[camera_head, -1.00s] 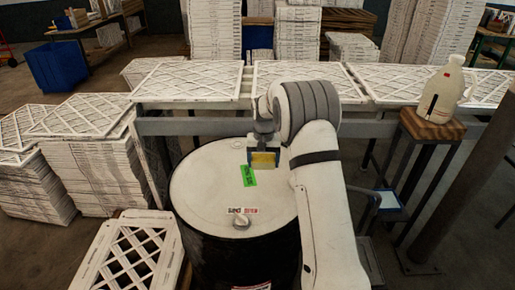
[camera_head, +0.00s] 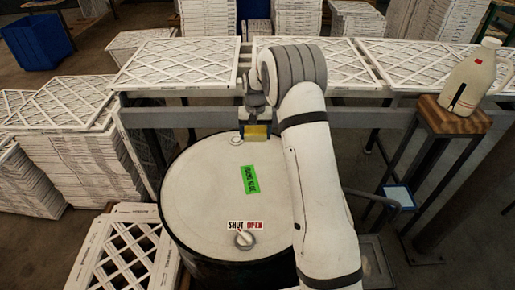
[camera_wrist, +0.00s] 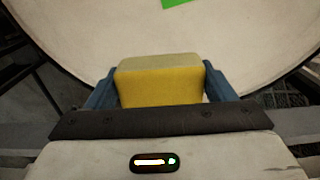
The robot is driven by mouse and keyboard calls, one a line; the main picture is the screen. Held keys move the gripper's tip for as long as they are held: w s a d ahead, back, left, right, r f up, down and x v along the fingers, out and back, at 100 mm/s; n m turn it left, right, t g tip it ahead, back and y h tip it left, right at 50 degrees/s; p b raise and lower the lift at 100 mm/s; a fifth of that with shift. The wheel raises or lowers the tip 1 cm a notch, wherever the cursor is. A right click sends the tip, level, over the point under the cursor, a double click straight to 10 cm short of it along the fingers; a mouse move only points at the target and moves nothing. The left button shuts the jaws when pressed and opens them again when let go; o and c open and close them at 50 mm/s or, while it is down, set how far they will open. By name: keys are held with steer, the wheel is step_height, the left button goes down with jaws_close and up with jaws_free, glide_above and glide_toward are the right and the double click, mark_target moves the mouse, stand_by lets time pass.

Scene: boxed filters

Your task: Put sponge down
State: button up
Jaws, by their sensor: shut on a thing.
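A yellow sponge with a grey-green side (camera_wrist: 160,85) sits between the two blue fingers of my gripper (camera_wrist: 158,84) in the wrist view. The fingers are shut on its two sides. In the head view the sponge (camera_head: 256,132) shows small and yellow below my wrist, at the far edge of the drum's white lid (camera_head: 200,205). The wrist view shows the lid beyond the sponge. I cannot tell whether the sponge touches the lid.
The lid carries a green label (camera_head: 249,179) and a knob (camera_head: 244,239) marked shut and open. Filter panels (camera_head: 175,62) lie along a grey rail behind the drum. A white jug (camera_head: 471,78) stands on a wooden stool (camera_head: 452,116) at right. Much of the lid is clear.

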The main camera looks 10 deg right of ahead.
glide_above(256, 155)
steer(key=f, duration=0.2)
steer(key=f+p, duration=0.1)
steer(key=f, duration=0.1)
steer(key=shift+w, duration=0.25)
steer(key=shift+s+f, duration=0.2)
steer(key=shift+f, duration=0.4)
step_height(256, 155, down, 3)
steer(key=shift+w+r+p, duration=0.1)
steer(key=shift+w+p, duration=0.05)
steer(key=shift+p, duration=0.4)
steer(key=o, duration=1.1)
